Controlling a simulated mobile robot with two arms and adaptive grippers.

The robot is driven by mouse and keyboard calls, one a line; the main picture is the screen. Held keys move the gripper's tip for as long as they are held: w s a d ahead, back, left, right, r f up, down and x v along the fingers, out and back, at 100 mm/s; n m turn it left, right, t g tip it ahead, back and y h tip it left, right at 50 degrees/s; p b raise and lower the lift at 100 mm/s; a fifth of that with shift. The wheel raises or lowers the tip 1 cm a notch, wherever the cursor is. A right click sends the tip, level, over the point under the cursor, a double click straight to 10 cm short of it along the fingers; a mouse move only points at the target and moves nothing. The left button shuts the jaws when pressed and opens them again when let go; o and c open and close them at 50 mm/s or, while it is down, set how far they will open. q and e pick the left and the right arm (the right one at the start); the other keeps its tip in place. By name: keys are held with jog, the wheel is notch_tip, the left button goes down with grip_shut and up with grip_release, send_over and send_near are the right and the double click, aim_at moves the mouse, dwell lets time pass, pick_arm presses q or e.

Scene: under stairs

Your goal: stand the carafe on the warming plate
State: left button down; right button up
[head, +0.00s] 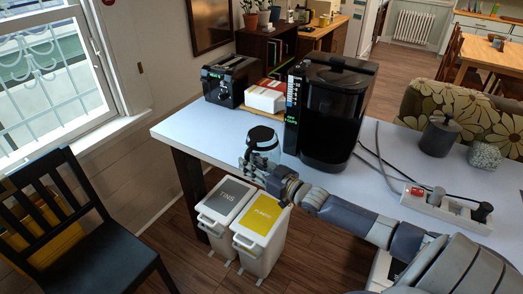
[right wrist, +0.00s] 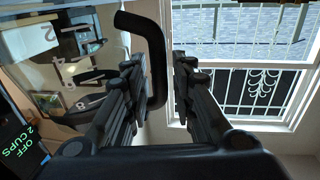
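The glass carafe (head: 264,150) with a black lid is near the table's front edge, left of the black coffee maker (head: 335,112). I cannot tell whether its base touches the table. In the right wrist view the carafe glass (right wrist: 70,62) shows number marks, and its black handle (right wrist: 154,50) runs between the fingers. The warming plate is hidden by the coffee maker's body. My left gripper is out of view.
A toaster (head: 230,80) and a red-and-white box (head: 266,96) stand behind the carafe. A power strip (head: 445,210), cables and two small pots are at the right. Two bins (head: 262,240) stand below the table edge, with a dark chair (head: 80,215) at left.

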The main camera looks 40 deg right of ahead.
jog(key=shift+x, duration=0.8)
grip_shut()
jog(key=shift+r, duration=0.1)
